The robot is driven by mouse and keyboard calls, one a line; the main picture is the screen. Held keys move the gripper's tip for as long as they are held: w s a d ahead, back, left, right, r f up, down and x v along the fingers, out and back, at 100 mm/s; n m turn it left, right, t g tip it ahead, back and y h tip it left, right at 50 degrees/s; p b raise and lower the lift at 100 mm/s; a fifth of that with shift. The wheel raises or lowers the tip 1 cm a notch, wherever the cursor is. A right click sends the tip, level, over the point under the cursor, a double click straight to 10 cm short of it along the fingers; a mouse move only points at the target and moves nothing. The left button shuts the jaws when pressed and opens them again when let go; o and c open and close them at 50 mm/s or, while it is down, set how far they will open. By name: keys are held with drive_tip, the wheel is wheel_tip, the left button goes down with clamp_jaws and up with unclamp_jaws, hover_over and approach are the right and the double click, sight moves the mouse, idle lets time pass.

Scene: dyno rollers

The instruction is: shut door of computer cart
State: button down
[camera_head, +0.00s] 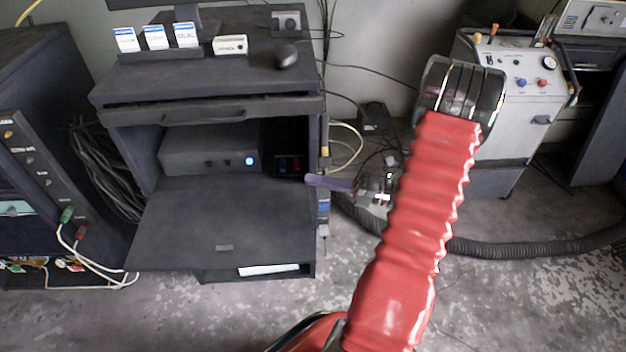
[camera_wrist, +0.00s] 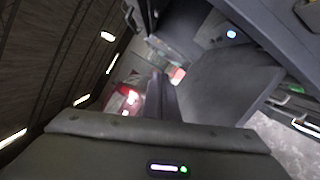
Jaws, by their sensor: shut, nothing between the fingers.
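The dark computer cart (camera_head: 208,112) stands left of centre in the head view. Its door (camera_head: 220,225) is folded down and open, sticking out toward me, with a small latch near its front edge. The door (camera_wrist: 225,85) also shows in the wrist view, tilted. My gripper (camera_head: 310,180) is shut and empty, its purplish fingers pointing left at the cart's right side, beside the rear right corner of the door. In the wrist view my gripper (camera_wrist: 158,85) lies left of the door. I cannot tell whether the fingers touch the cart.
A computer box with a blue light (camera_head: 210,148) sits inside the cart. A dark cabinet with cables (camera_head: 35,150) stands close at left. A white machine (camera_head: 510,110) stands at right, with a black hose (camera_head: 540,245) on the floor. The floor in front is mostly clear.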

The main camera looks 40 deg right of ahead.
sight(282, 262)
drive_tip(key=c, duration=2.3)
unclamp_jaws()
drive_tip(key=shift+s+d+f, duration=0.15)
drive_tip(key=shift+f, duration=0.1)
drive_tip(key=o, duration=0.4)
drive_tip(key=shift+m+t+h, duration=0.3)
drive_tip(key=shift+m+t, duration=0.1)
drive_tip(key=shift+m, duration=0.3)
drive_tip(key=f, duration=0.1)
drive_tip(key=s+f, duration=0.1)
drive_tip(key=f, duration=0.1)
drive_tip(key=shift+s+d+f, duration=0.25)
drive_tip(key=shift+d+f, duration=0.1)
drive_tip(key=s+a+f+n+g+y, duration=0.1)
drive_tip(key=s+a+f+n+g, duration=0.1)
drive_tip(key=s+f+n, duration=0.2)
drive_tip(key=s+a+f+n+g+y, duration=0.1)
drive_tip(key=s+f+n, duration=0.4)
drive_tip(key=f+n, duration=0.6)
drive_tip(key=a+n+g, duration=0.1)
drive_tip(key=a+n, duration=0.1)
drive_tip(key=n, duration=0.2)
drive_tip(key=shift+s+f, duration=0.15)
drive_tip(key=shift+f, duration=0.15)
drive_tip(key=x, duration=1.3)
drive_tip(key=shift+a, duration=0.45)
